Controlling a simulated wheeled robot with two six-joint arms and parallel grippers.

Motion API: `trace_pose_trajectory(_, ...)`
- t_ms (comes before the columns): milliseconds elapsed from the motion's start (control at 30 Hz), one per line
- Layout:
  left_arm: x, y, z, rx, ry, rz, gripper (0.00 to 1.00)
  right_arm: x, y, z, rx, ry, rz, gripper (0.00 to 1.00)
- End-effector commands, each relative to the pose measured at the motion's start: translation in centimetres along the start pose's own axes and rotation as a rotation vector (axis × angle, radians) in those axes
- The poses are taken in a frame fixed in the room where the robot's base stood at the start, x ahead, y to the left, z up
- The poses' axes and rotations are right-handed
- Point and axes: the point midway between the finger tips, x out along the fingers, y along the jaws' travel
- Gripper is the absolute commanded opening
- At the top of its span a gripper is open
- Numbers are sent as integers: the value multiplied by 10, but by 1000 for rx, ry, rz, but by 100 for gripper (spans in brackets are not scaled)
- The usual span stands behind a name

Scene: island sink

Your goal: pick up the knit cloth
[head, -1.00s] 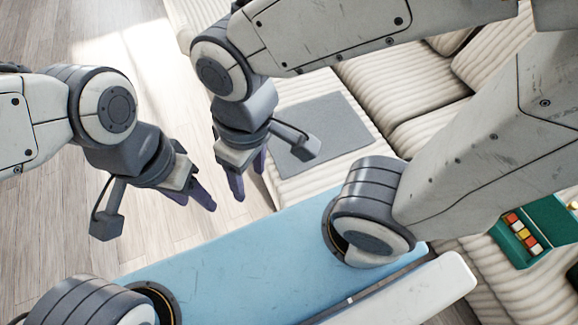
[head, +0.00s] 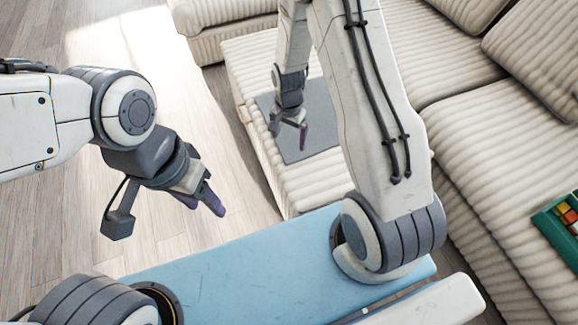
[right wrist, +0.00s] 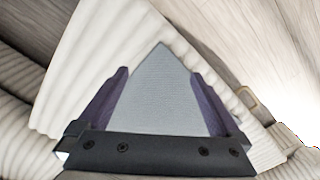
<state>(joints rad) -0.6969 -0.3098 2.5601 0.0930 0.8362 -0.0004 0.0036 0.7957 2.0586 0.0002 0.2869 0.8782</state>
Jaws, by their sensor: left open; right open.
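The knit cloth (head: 318,122) is a flat grey rectangle on the cream ribbed sofa seat. In the head view my right arm hides part of it. In the right wrist view the cloth (right wrist: 160,95) shows between the two fingers, with one corner pointing up. My right gripper (head: 289,134) is open and empty over the cloth's left part, fingers pointing down; the gap to the cloth is hard to judge. It also shows in the right wrist view (right wrist: 160,100). My left gripper (head: 205,203) is open and empty over the floor side, left of the sofa.
The cream ribbed sofa (head: 470,140) fills the right and back, with cushions at the upper right. A green box (head: 560,225) with coloured blocks lies on the seat at the right edge. Wooden floor (head: 130,60) is clear at the left.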

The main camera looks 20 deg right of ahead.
Motion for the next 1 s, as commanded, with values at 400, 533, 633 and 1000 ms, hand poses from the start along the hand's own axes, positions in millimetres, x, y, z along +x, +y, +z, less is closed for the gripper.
trace_pose_trajectory(400, 35, -2, 2, 0, 1, 0, 50, 40, 2, -2, 13, 0, 0, 100)
trace_pose_trajectory(533, 54, -4, 3, 0, 1, 0, 50, 60, 2, -2, 13, 0, 0, 100)
trace_pose_trajectory(633, 69, -5, 4, 0, 0, 0, 50, 76, 2, -2, 12, 0, 1, 100)
trace_pose_trajectory(1000, 86, -6, 4, 0, 0, 0, 50, 104, 1, -2, 12, 0, 0, 100)
